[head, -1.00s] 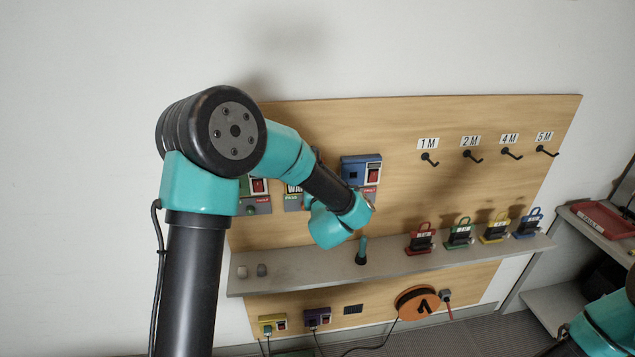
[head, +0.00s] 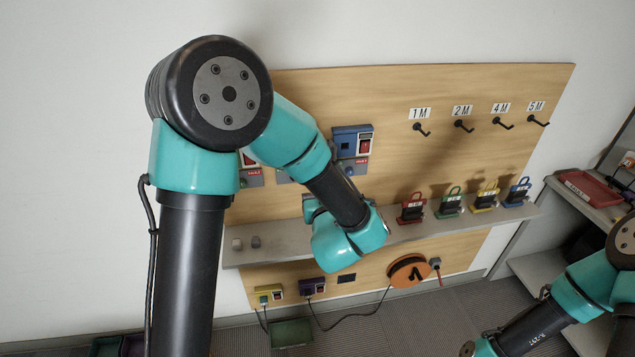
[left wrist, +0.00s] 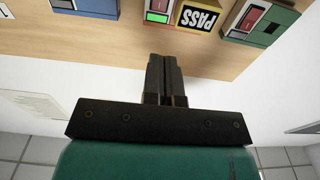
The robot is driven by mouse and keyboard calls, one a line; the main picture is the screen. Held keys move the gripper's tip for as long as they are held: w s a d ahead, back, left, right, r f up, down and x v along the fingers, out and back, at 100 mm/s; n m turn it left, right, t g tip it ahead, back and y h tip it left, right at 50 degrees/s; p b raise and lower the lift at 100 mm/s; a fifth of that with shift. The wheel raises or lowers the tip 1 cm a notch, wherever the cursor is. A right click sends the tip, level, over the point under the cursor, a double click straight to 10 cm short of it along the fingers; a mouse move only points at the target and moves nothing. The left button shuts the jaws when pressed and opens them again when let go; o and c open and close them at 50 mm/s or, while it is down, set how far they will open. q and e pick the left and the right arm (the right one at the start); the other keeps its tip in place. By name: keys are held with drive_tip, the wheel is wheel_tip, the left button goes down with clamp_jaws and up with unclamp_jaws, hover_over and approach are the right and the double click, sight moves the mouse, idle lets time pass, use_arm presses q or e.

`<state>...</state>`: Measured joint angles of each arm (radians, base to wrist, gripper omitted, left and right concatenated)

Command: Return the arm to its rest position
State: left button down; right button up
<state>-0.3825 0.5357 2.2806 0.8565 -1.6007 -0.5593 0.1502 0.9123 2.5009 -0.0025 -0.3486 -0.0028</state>
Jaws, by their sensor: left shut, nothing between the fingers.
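My left gripper (left wrist: 164,62) is shut and empty in the left wrist view, its two dark fingers side by side in front of the wooden board (left wrist: 215,62). In the head view my left arm rises from the lower left and bends down to its teal wrist in front of the board (head: 420,165) and shelf. The wrist hides the left fingers there. My right arm enters at the lower right of the head view, and its fingers are not seen.
The grey shelf (head: 285,247) carries red, green, yellow and blue padlock-like units at right. A blue module (head: 346,137) is on the board beside my arm. The PASS module (left wrist: 198,17) shows in the wrist view. An orange reel (head: 408,271) hangs below the shelf.

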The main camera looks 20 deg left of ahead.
idle(0.3)
use_arm(q)
wheel_tip(320, 180, down, 22)
drive_tip(key=m+g+h, duration=0.4)
drive_tip(key=g+h, duration=0.1)
drive_tip(key=h, duration=0.4)
drive_tip(key=s+f+g+h, duration=0.5)
drive_tip(key=s+f+g, duration=0.5)
drive_tip(key=s+f, duration=0.6)
drive_tip(key=s, duration=0.2)
drive_tip(key=shift+s+a+f+m, duration=0.2)
drive_tip(key=shift+s+a+m, duration=0.1)
drive_tip(key=shift+s, duration=0.1)
